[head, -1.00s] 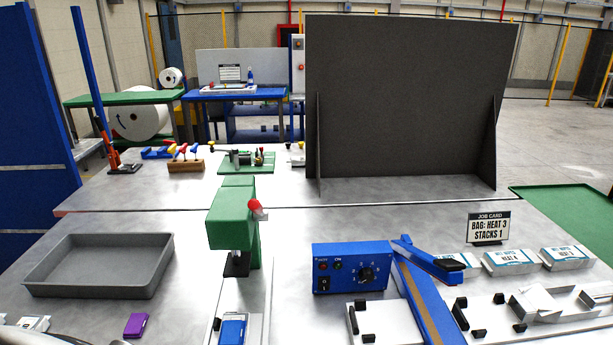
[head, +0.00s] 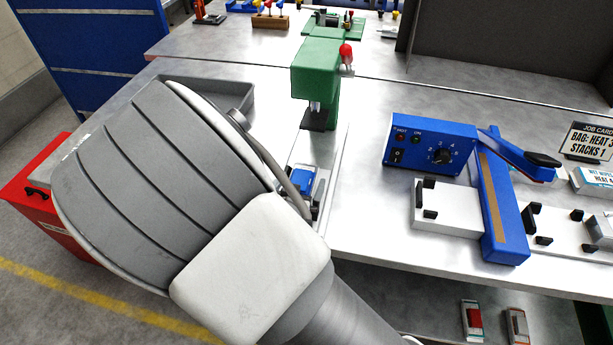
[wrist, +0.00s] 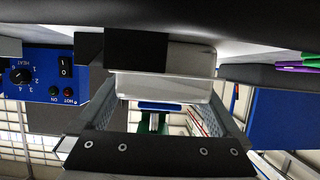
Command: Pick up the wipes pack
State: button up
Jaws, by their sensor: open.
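A white pack with a teal label reading "wet wipes" (head: 595,180) lies on the bench at the right edge of the head view, partly cut off. A small blue pack-like object (head: 302,182) sits on the pale base in front of the green press; I cannot tell whether it is wipes. In the wrist view, which is upside down, my gripper (wrist: 163,100) is open, its two fingers apart. A whitish block (wrist: 165,86) shows between or beyond them; contact is unclear. In the head view my arm hides the gripper.
The green press (head: 318,75) stands behind the blue object. The blue heat box (head: 432,142) and sealer arm (head: 500,215) are to its right. A grey tray (head: 240,100) is partly hidden by my arm. More packs (head: 472,320) lie below the bench.

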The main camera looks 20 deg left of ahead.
jog(key=shift+w, duration=0.1)
jog(key=shift+c, duration=0.3)
jog(key=c, duration=1.2)
jog(key=shift+r, duration=0.15)
jog(key=shift+r, duration=0.5)
notch_tip(320, 180, up, 3)
jog(key=shift+f+p, duration=0.2)
jog(key=shift+p, duration=0.3)
jog(key=s+d+r+p, duration=0.1)
jog(key=d+r+p, duration=0.1)
jog(key=p, duration=0.3)
jog(key=s+d+r+p, duration=0.1)
jog(key=d+r+p, duration=0.2)
jog(key=d+p, duration=0.2)
jog(key=s+d+r+p, duration=0.1)
jog(key=d+r+p, duration=0.1)
jog(key=p, duration=0.3)
jog(key=shift+s+d+r+p, duration=0.15)
jog(key=shift+d+p, duration=0.2)
jog(key=shift+d, duration=0.55)
jog(key=shift+d+p, duration=0.15)
jog(key=shift+p, duration=0.2)
